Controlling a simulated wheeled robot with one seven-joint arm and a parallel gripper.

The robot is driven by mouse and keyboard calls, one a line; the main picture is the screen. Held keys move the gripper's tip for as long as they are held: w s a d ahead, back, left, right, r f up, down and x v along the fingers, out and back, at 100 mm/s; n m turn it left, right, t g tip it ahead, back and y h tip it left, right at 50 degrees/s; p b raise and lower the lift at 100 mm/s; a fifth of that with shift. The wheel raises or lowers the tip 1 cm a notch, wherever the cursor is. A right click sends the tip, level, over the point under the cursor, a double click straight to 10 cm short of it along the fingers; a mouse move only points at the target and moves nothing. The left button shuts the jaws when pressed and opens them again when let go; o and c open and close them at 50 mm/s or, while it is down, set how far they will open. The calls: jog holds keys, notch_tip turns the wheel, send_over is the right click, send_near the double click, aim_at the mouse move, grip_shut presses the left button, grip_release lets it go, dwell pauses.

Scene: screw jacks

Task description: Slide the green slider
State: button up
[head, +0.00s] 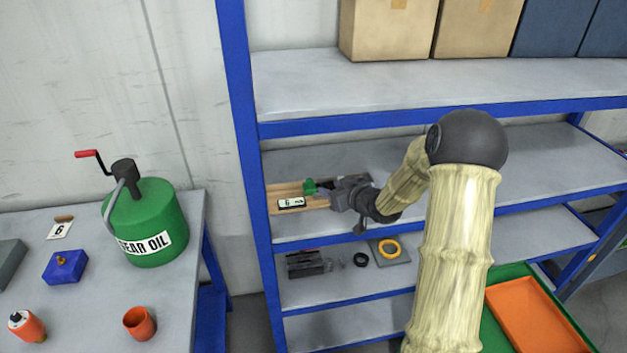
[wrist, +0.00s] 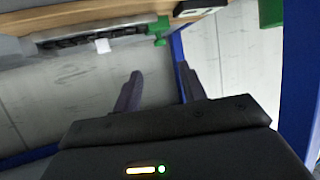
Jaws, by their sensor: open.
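The green slider (head: 309,187) is a small green block on a wooden board (head: 284,190) on the rack's middle shelf. In the wrist view the green slider (wrist: 160,30) sits at the right end of a dark track (wrist: 75,41) along the board's edge. My gripper (head: 336,192) is just right of the slider in the head view and hides part of the board. In the wrist view my gripper (wrist: 160,78) has its two fingers apart with nothing between them. The slider lies beyond the fingertips, apart from them in the picture.
A card marked 6 (head: 291,203) is on the board. Blue rack posts (head: 247,150) and the shelf above (head: 430,85) bound the space. A green gear oil can (head: 160,215) stands on the left table. Dark parts and a yellow ring (head: 389,249) lie on the lower shelf.

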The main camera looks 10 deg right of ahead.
aim_at(310, 180)
jog(key=p+x, duration=0.2)
jog(key=x, duration=0.8)
jog(key=shift+w+a+f, duration=0.1)
jog(key=shift+w+a, duration=0.05)
jog(key=shift+w, duration=0.2)
grip_shut()
